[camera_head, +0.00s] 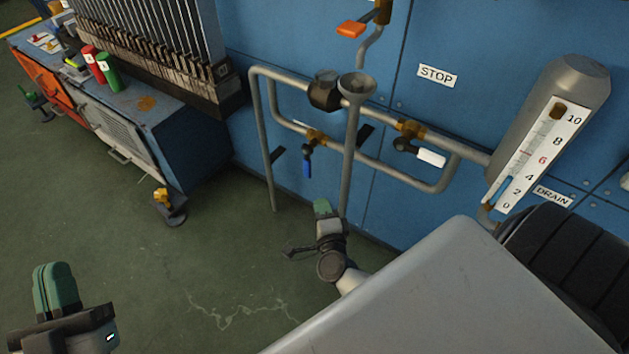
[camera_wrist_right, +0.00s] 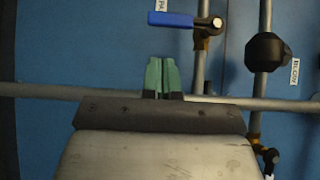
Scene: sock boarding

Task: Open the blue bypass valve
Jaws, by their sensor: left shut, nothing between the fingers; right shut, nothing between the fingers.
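The blue valve handle (camera_head: 307,167) hangs straight down from a brass valve body (camera_head: 316,138) on the lower pipe loop in the head view. It lies crosswise to that pipe. In the right wrist view the blue handle (camera_wrist_right: 171,19) shows at the top edge, at right angles to its pipe (camera_wrist_right: 203,70). My right gripper (camera_head: 321,207) is shut and empty, below and slightly right of the handle, apart from it. Its green fingertips (camera_wrist_right: 162,62) are together in the wrist view. My left gripper (camera_head: 56,290) is shut and empty at the lower left, over the floor.
A white-handled valve (camera_head: 431,158) sits to the right on the same pipework. A grey funnel (camera_head: 357,86) and dark round fitting (camera_head: 324,90) are above. An orange handle (camera_head: 351,30) is higher. A gauge (camera_head: 535,158) stands right; a workbench (camera_head: 190,140) left.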

